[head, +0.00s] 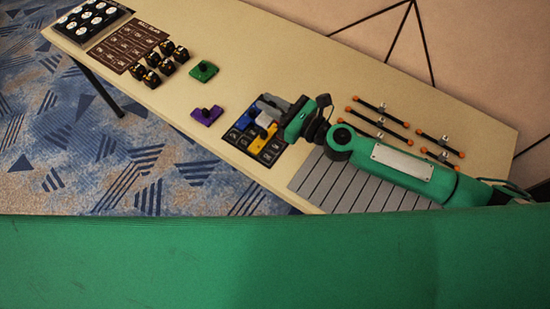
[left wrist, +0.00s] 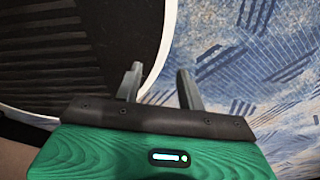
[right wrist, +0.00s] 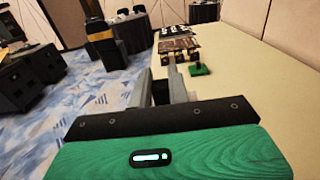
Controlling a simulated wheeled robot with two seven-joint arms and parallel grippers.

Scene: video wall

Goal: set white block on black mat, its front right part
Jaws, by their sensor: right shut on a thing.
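The black mat (head: 232,137) lies on the table and is marked with light-lined cells. A blue block (head: 243,122) and a yellow block (head: 257,143) stand on it. My right gripper (head: 266,106) is over the mat, shut on the white block (head: 263,120), which shows only as a small pale patch below the fingers. The arm and fingers hide part of the mat and block, and I cannot tell whether the block touches the mat. In the right wrist view the fingers (right wrist: 160,76) are close together. My left gripper (left wrist: 160,80) is open and empty in the left wrist view.
Several black-and-yellow pieces (head: 152,77) and a brown mat (head: 128,45) are farther left.

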